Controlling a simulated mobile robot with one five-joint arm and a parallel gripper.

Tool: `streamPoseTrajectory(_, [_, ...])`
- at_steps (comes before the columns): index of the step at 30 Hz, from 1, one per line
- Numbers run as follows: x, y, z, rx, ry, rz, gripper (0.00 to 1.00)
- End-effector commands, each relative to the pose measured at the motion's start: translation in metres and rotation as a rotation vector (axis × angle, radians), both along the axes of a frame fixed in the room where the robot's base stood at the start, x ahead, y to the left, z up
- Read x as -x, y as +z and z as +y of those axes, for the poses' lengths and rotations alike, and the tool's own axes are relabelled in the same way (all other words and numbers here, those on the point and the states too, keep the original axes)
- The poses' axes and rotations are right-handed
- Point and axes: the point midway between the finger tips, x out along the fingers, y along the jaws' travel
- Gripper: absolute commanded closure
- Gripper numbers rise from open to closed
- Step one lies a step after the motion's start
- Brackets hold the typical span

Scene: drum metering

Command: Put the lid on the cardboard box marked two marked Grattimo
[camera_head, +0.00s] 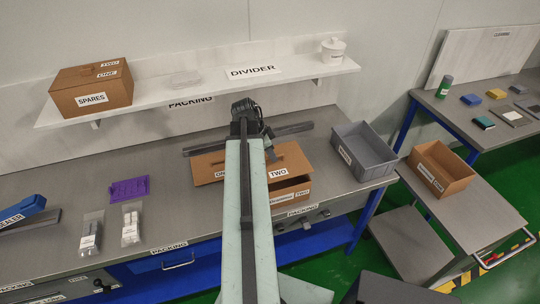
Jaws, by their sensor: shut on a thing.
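The cardboard lid (208,168) is a flat brown piece with a label reading TWO at its right and a partly hidden label at its left. It shows on both sides of my arm. The cardboard box (294,186), labelled Grattimo TWO on its front, stands on the packing bench below and to the right of the lid. Part of its right side shows beyond the lid. My gripper (269,152) is over the lid, shut on it; the fingertips are mostly hidden by my arm. I cannot tell whether the lid touches the box.
A grey tote (364,150) stands close right of the box. A dark bar (293,129) lies behind it. An open cardboard box (440,168) sits on a cart. The shelf (215,89) above holds a SPARES box (92,88). A purple rack (129,188) and two bags are left.

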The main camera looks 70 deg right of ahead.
Motion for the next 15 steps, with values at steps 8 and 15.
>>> streamPoseTrajectory(8, [0.000,-0.036,0.000,0.000,0.000,0.000,1.00])
streamPoseTrajectory(15, [0.000,-0.044,0.000,0.000,0.000,0.000,1.00])
